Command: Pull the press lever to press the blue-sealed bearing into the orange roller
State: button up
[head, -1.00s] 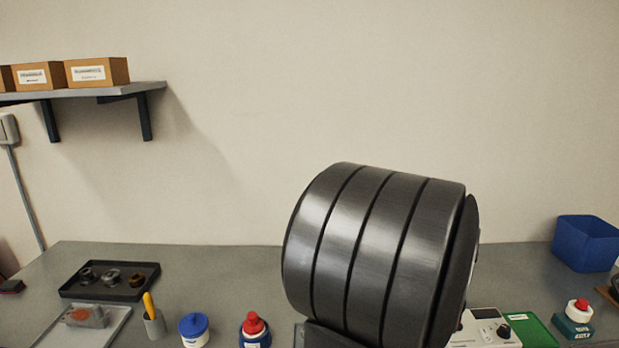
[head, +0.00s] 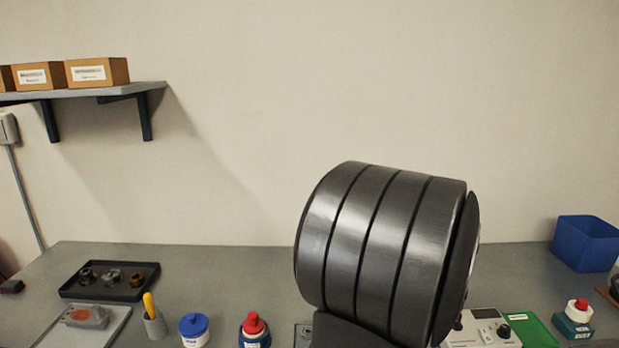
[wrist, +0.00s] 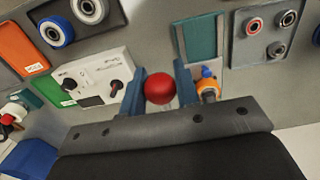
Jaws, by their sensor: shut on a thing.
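In the wrist view a round red knob (wrist: 160,88), which looks like the press lever's end, sits between the two blue fingers of my gripper (wrist: 160,91). The gripper is shut on it. Just right of the fingers is a small orange part (wrist: 208,90) with a blue top; it looks like the orange roller with the blue-sealed bearing, but how deep the bearing sits I cannot tell. The rest of the lever and the press are mostly hidden. In the head view my dark arm link blocks the press area and my gripper.
A white control box (wrist: 98,80) stands close left of the fingers. A dark tray (head: 80,291) holds several bearings. A blue bin (head: 586,243) is at right; blue- and red-capped containers (head: 194,331) stand at the front.

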jog(key=shift+f, duration=0.4)
jog(key=shift+w+f, duration=0.15)
jog(key=shift+f, duration=0.65)
jog(key=shift+w+f, duration=0.15)
jog(key=shift+f, duration=0.6)
jog(key=shift+f, duration=0.15)
jog(key=shift+w+f, duration=0.3)
jog(key=shift+f, duration=0.35)
jog(key=shift+w+f, duration=0.25)
jog(key=shift+f, duration=0.35)
jog(key=shift+s+f, duration=0.1)
jog(key=shift+f, duration=0.25)
